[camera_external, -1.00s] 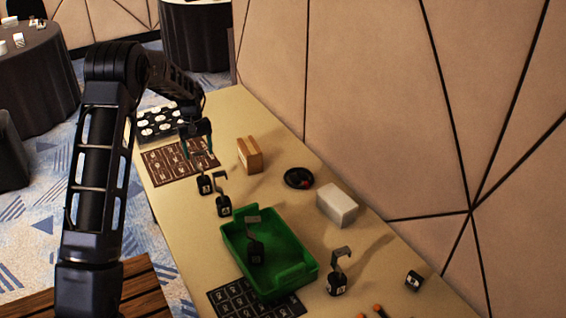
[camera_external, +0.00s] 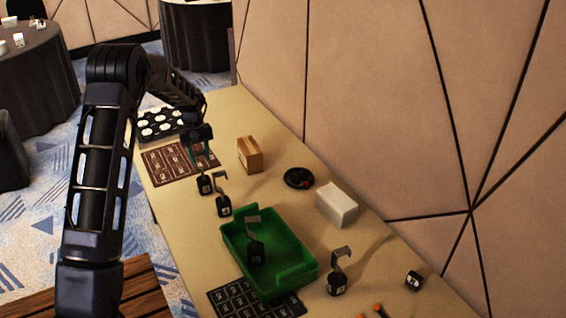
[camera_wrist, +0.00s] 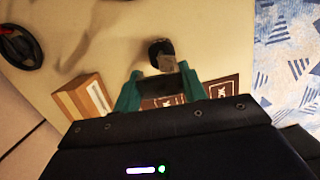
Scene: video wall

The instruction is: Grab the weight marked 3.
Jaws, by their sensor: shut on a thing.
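Several black weights with grey hooks and white labels stand on the table. The one at my gripper (camera_external: 203,161) is a black weight (camera_external: 206,186) near the brown card; its label is too small to read with certainty. Another weight (camera_external: 255,251) is in the green tray (camera_external: 290,235). Two more weights stand to the right, one with a hook (camera_external: 337,284) and a small one (camera_external: 413,281).
A brown box (camera_external: 249,155), a black round object (camera_external: 298,179) and a white block (camera_external: 337,206) stand along the wall side. A brown card (camera_external: 165,163) and a dark card (camera_external: 228,302) lie flat on the table. The wall bounds the right side.

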